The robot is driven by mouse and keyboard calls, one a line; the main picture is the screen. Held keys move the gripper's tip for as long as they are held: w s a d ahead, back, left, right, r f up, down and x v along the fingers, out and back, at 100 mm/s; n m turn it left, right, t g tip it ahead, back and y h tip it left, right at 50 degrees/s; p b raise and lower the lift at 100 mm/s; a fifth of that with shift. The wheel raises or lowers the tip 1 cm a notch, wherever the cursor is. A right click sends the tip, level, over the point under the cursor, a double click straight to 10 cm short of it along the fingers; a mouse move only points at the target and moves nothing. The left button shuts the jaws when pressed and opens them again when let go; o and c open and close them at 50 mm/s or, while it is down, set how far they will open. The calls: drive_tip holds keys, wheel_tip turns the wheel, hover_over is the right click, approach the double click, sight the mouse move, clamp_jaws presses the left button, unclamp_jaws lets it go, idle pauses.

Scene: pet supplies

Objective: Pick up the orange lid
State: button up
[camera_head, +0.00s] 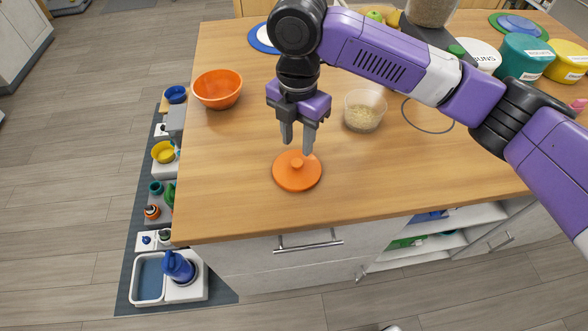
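The orange lid (284,178) lies flat on the wooden counter near its front edge. It is round with a small knob (296,163) in its middle. My gripper (297,146) points down just above the lid. Its two fingers are apart, one to the left of the knob and one to the right, with nothing seen between them. The fingertips appear slightly above or behind the knob; the exact height cannot be told.
An orange bowl (218,90) stands at the left of the wooden counter (375,185). A clear container with grain (364,112) stands close to the right of my gripper. Teal (522,58) and yellow tubs are at the back right. The counter's front is clear.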

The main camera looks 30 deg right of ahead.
sight(297, 162)
drive_tip(key=shift+f+p, duration=0.75)
drive_tip(key=shift+f, duration=3)
drive_tip(key=shift+c, duration=0.3)
clamp_jaws()
